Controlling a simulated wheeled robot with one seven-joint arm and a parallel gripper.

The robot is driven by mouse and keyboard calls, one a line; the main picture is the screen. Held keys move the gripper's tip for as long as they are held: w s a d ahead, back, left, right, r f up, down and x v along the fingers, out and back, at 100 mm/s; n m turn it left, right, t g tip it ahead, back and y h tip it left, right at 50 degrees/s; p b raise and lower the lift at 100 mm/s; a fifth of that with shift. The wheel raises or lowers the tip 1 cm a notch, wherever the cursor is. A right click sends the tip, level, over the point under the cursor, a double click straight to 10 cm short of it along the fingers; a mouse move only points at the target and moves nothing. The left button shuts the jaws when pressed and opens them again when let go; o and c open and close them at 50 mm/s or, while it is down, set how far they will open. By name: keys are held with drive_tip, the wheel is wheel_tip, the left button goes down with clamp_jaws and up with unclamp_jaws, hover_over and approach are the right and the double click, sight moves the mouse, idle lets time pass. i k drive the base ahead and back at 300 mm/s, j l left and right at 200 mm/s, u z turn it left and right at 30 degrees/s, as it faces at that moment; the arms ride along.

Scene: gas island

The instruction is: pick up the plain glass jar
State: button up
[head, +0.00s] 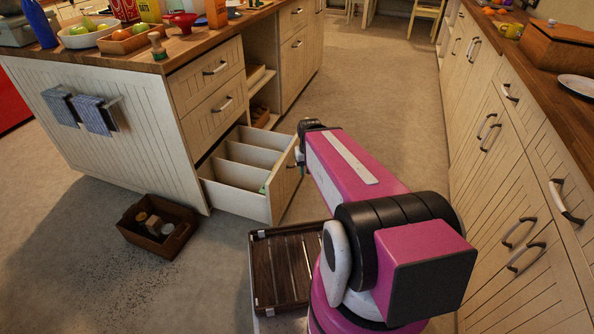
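A brown open crate (126,232) stands on the floor at the left. Small round containers (148,224) sit in it, some with pale tops. I cannot tell whether one of them is the plain glass jar; no jar shows clearly as plain glass elsewhere. My magenta arm reaches forward from the lower right. Its dark far end, with a small teal part (299,156) below it, is beside the front of the open drawer. That part may belong to my gripper; the fingers cannot be made out, and nothing held is visible.
The island's lower drawer (240,200) is pulled out, showing dividers and a small green item. Bowls, bottles and fruit crowd the island top (190,45). Counter cabinets (510,170) line the right side. The floor (375,110) between is clear.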

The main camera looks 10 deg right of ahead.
sight(142, 218)
drive_tip(key=j+u, duration=0.15)
drive_tip(key=u, duration=0.25)
drive_tip(key=i+j+u, duration=0.1)
drive_tip(key=u, duration=0.25)
drive_tip(key=j+u, duration=0.15)
drive_tip(key=u, duration=0.25)
drive_tip(key=i+j+u, duration=0.1)
drive_tip(key=u, duration=0.25)
drive_tip(key=i+j+z, duration=0.45)
drive_tip(key=j, duration=0.2)
drive_tip(key=j+z, duration=0.25)
drive_tip(key=j, duration=0.15)
drive_tip(key=i+j+z, duration=0.2)
drive_tip(key=j, duration=0.2)
drive_tip(key=j+z, duration=0.25)
drive_tip(key=j, duration=0.2)
drive_tip(key=i+j+z, duration=0.1)
drive_tip(key=j+z, duration=0.15)
drive_tip(key=j, duration=0.2)
